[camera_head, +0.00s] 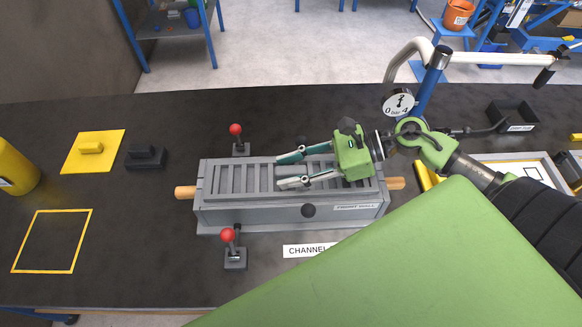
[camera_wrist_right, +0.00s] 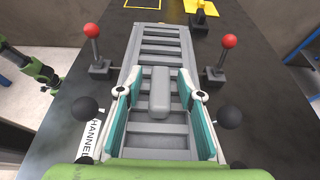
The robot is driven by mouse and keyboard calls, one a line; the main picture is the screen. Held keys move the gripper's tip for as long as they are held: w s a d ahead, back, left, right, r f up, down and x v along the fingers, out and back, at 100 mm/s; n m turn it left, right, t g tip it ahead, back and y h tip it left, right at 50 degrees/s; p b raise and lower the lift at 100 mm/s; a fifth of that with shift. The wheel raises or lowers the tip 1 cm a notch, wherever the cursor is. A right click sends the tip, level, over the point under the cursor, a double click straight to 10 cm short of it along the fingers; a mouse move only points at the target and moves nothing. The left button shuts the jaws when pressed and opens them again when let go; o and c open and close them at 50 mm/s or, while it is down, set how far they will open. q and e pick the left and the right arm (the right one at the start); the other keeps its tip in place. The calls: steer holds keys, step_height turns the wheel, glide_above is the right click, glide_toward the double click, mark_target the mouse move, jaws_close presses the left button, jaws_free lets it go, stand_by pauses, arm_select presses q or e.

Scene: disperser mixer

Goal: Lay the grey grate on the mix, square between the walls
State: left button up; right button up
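The grey grate (camera_head: 240,178) lies in the grey channel box, its slats between the front wall (camera_head: 270,213) and the back wall. In the right wrist view the grate (camera_wrist_right: 160,47) looks parallel to the walls. A grey block handle (camera_wrist_right: 160,92) stands up from its middle. My right gripper (camera_head: 280,171) is low over the grate. In the right wrist view its teal-padded fingers (camera_wrist_right: 160,100) are apart on either side of the handle, with gaps visible. The mix is not discernible under the slats. A green arm part (camera_wrist_right: 38,72), probably my left arm, shows at the left of that view; its fingers are unclear.
Red-knobbed levers (camera_head: 236,132) (camera_head: 229,238) stand behind and before the box. Wooden ends (camera_head: 186,192) stick out at its sides. A yellow plate (camera_head: 105,138), black block (camera_head: 146,156) and yellow outline (camera_head: 50,240) are left. A gauge post (camera_head: 433,80) and black tray (camera_head: 512,115) are right.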

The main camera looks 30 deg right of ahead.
steer(key=shift+d+r, duration=0.1)
steer(key=shift+r, duration=0.05)
steer(key=shift+s+d, duration=0.15)
steer(key=shift+d, duration=0.15)
steer(key=b+v, duration=0.2)
steer(key=v, duration=0.9)
steer(key=shift+d+r, duration=0.1)
